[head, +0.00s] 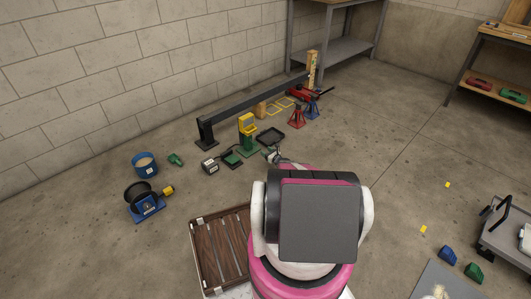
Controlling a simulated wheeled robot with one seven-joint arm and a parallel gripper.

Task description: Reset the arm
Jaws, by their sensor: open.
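My arm fills the lower middle of the head view, with a dark grey panel on its near link and pink and white parts. My gripper (272,154) shows small beyond the arm, low over the floor, and is open. Nothing shows between its fingers, though it is small and partly hidden by the arm. It is close to a black tray (271,135) and a green and black item (232,160) on the floor. A long dark chassis tube (255,98) runs along the wall behind it.
A grey shelf (350,47) is at the back, a cart (505,235) at right. Floor right of my arm is mostly clear.

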